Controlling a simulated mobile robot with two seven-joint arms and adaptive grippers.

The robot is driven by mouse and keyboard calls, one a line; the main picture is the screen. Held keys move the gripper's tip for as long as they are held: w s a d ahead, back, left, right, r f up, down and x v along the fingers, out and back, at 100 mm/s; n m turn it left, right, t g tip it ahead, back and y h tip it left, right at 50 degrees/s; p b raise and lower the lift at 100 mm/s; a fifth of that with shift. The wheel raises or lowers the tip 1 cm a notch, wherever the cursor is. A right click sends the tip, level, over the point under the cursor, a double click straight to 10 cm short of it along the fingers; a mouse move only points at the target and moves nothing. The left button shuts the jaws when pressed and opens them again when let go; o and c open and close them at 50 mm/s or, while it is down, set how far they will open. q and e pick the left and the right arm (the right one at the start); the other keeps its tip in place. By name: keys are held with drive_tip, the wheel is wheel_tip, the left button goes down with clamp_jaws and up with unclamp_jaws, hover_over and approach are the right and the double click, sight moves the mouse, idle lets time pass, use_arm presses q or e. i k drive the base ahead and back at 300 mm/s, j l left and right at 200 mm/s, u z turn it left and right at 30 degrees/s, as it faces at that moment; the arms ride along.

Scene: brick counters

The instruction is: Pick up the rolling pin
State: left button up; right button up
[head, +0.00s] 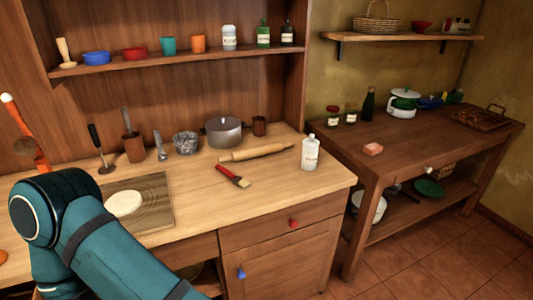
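The wooden rolling pin (256,152) lies on the light wooden counter (270,185) in the head view, in front of the grey pot, with its handles pointing left and right. Nothing covers it. A teal arm link of mine fills the lower left and hides part of the counter's front. Neither of my grippers shows in this view.
A red-handled brush (233,176) lies just in front of the pin. A white bottle (310,152) stands to its right, and a lidded grey pot (223,132) behind it. Dough (124,203) lies on a board (160,210) at left. A shelf (190,57) hangs above.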

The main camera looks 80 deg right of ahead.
sight(248, 153)
drive_tip(key=z, duration=2.65)
drive_tip(key=i+l+z, duration=0.35)
drive_tip(key=i+l, duration=0.1)
drive_tip(key=i, duration=0.1)
